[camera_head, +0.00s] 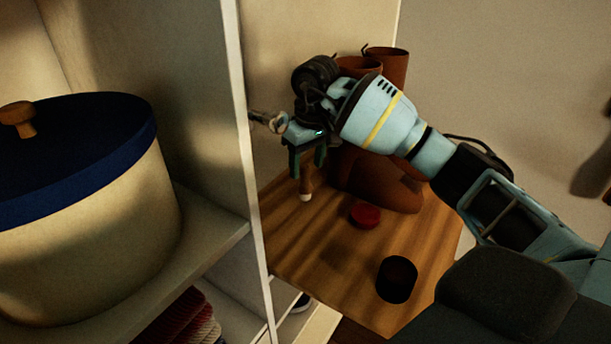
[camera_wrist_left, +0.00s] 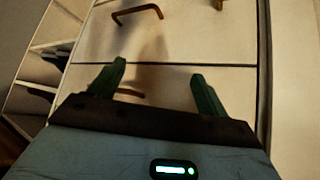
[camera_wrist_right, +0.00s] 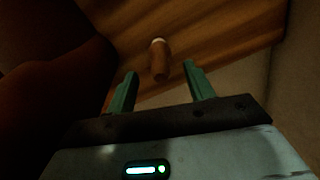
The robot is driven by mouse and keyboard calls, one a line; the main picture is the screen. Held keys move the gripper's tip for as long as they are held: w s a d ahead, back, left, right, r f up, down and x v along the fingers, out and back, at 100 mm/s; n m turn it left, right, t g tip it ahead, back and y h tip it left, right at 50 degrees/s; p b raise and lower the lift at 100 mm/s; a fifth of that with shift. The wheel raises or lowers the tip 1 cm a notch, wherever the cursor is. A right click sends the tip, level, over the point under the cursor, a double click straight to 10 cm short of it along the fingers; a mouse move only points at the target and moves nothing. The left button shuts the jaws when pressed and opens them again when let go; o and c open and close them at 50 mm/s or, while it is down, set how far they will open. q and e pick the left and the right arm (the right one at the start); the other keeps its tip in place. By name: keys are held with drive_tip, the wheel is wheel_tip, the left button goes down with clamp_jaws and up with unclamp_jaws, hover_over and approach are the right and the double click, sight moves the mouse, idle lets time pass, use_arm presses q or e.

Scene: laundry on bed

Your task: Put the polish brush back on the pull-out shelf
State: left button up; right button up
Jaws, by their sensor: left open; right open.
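The polish brush (camera_head: 306,187) has a brown wooden body and a white lower end. In the head view it is on or just above the wooden pull-out shelf (camera_head: 330,284), roughly upright; contact is unclear. My right gripper (camera_head: 306,162) is open just above it, fingers pointing down. In the right wrist view the brush (camera_wrist_right: 160,58) lies straight ahead, its near end about between the open fingertips (camera_wrist_right: 160,78), with gaps both sides. My left gripper (camera_wrist_left: 157,78) is open and empty in its wrist view, facing pale drawers, and is outside the head view.
Brown boots (camera_head: 375,180) stand behind the gripper on the shelf. A red tin (camera_head: 365,215) and a dark round tin (camera_head: 397,279) lie nearer. A white cabinet panel (camera_head: 243,130) borders the left. A blue-lidded basket (camera_head: 95,230) stands beyond it. Drawer handles (camera_wrist_left: 138,14) face my left gripper.

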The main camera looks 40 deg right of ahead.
sight(309, 189)
wheel_tip(309, 189, up, 7)
drive_tip(key=shift+s, duration=0.45)
drive_tip(key=shift+f, duration=0.15)
